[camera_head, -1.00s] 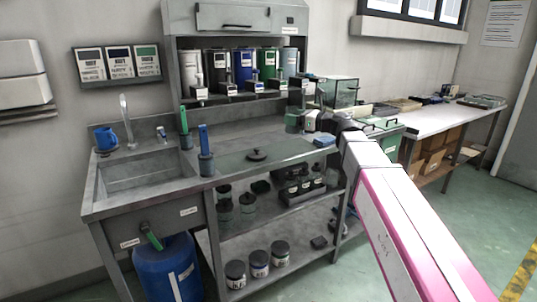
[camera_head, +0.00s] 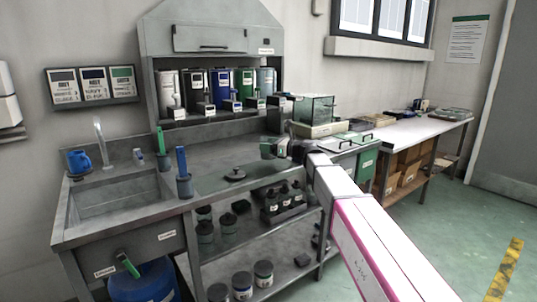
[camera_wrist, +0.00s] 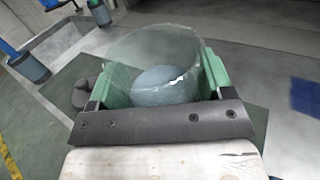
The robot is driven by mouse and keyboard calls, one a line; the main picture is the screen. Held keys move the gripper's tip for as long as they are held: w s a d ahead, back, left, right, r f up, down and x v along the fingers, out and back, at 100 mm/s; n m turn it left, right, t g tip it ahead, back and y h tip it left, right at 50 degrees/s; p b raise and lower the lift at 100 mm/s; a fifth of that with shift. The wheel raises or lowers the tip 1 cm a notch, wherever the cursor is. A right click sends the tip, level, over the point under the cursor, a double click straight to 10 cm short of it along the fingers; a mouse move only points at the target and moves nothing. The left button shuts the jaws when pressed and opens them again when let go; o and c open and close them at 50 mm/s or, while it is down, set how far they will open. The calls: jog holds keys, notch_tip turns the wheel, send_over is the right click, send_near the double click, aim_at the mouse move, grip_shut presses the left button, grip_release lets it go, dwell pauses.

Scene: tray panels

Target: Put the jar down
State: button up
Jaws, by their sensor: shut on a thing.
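My gripper (camera_wrist: 158,88) is shut on a clear round glass jar, its green fingertips on either side. In the wrist view the jar (camera_wrist: 140,45) is open at the top, with grey-blue contents inside. In the head view the jar (camera_head: 267,150) is small and partly hidden by my gripper (camera_head: 277,148), over the right part of the grey steel bench (camera_head: 222,156). I cannot tell whether its base touches the bench. A dark round lid (camera_head: 235,175) with a knob lies on the bench left of the jar; it shows partly behind the left finger in the wrist view (camera_wrist: 80,97).
Dispensers (camera_head: 220,90) line the back. A blue pad (camera_wrist: 304,95) lies right of the jar. The bench middle is mostly clear.

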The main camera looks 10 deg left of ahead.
jog(key=shift+f, duration=1.7)
jog(key=o, duration=1.3)
jog(key=shift+f, duration=0.1)
jog(key=s+d, duration=0.2)
jog(key=d, duration=1)
jog(key=shift+s, duration=0.1)
